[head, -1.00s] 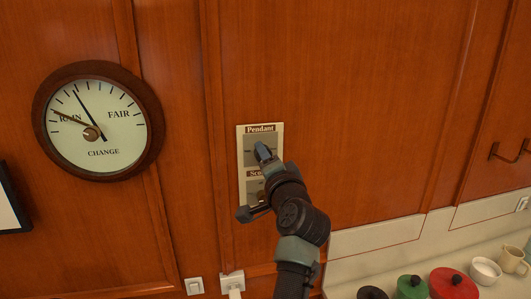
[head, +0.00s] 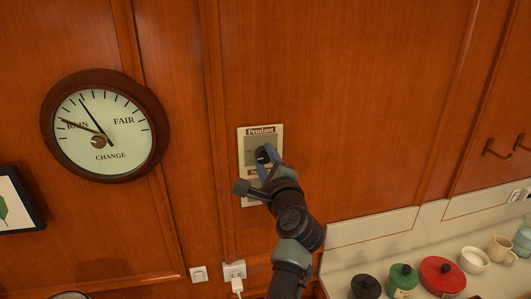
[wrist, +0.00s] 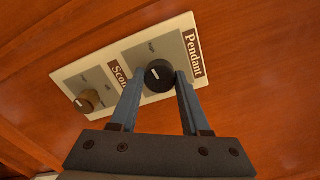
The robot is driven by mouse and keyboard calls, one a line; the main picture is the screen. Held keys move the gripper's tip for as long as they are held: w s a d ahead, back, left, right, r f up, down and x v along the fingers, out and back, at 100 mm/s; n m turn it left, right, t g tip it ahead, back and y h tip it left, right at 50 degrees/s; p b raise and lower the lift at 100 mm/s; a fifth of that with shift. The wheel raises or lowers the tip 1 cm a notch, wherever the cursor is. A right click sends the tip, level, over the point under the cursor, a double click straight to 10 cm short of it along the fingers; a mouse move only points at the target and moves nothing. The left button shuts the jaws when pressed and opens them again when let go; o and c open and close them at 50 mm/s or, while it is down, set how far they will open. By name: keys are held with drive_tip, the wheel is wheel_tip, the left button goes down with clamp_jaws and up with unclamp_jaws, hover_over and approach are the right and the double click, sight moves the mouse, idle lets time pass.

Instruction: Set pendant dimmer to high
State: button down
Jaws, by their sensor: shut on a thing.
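The wall plate (head: 243,150) carries the Pendant dimmer under its label (head: 262,131). The Pendant knob (wrist: 158,76) is black and round with a short white pointer mark; it also shows in the head view (head: 261,153), partly covered. My gripper (wrist: 158,82) is shut on this knob, one blue-grey finger on each side. In the head view my gripper (head: 264,164) reaches the plate from below.
A second dimmer with a brown knob (wrist: 87,101) sits beside the Pendant one on the same plate. A barometer dial (head: 104,125) hangs at left. A wall switch (head: 198,274) and socket (head: 234,270) lie below. A counter (head: 335,262) with lidded pots (head: 442,276) is at lower right.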

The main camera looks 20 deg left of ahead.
drive_tip(key=shift+m+p, duration=0.3)
drive_tip(key=shift+m, duration=0.4)
drive_tip(key=shift+c, duration=1.9)
unclamp_jaws()
drive_tip(key=b+v, duration=0.4)
drive_tip(key=v, duration=0.9)
